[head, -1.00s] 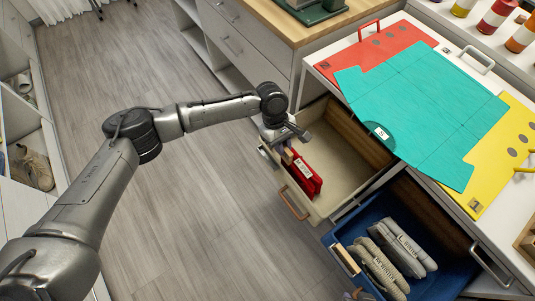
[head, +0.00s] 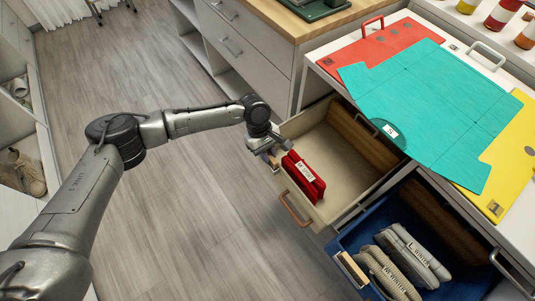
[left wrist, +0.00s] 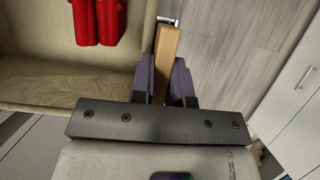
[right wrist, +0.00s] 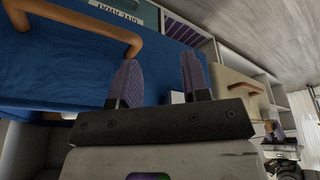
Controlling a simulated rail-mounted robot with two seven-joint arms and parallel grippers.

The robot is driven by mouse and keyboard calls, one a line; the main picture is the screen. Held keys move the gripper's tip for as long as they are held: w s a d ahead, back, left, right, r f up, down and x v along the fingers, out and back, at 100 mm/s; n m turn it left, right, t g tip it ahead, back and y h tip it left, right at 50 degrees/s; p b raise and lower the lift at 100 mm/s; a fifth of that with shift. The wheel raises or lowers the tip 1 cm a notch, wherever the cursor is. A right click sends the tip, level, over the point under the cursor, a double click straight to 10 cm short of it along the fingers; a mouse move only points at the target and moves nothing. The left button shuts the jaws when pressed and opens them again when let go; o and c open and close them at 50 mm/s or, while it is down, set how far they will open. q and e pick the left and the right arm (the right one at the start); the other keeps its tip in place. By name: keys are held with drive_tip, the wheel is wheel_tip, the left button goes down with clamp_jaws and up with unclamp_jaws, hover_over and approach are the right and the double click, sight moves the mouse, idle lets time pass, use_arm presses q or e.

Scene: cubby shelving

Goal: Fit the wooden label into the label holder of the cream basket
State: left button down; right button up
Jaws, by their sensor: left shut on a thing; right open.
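My left gripper (head: 268,150) is at the far left end of the cream basket's front. In the left wrist view (left wrist: 167,75) it is shut on the wooden label (left wrist: 167,50), a narrow tan strip held between its purple pads. A small metal piece (left wrist: 168,20), seemingly the label holder, shows at the label's far end; I cannot tell whether they touch. The cream basket (head: 345,150) is pulled out, with red folded items (head: 303,177) inside. My right gripper (right wrist: 157,85) is open and empty, in front of the blue basket (right wrist: 60,70); the head view does not clearly show it.
The blue basket (head: 345,238) with grey folded items (head: 412,255) is pulled out nearer to me. A copper handle (head: 293,210) sticks out from the cream basket's front. A teal sheet (head: 440,100) covers much of the white top. Floor (head: 190,200) left of the baskets is clear.

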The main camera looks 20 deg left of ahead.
use_arm(q)
drive_tip(key=shift+r, duration=0.1)
drive_tip(key=c, duration=1.1)
unclamp_jaws()
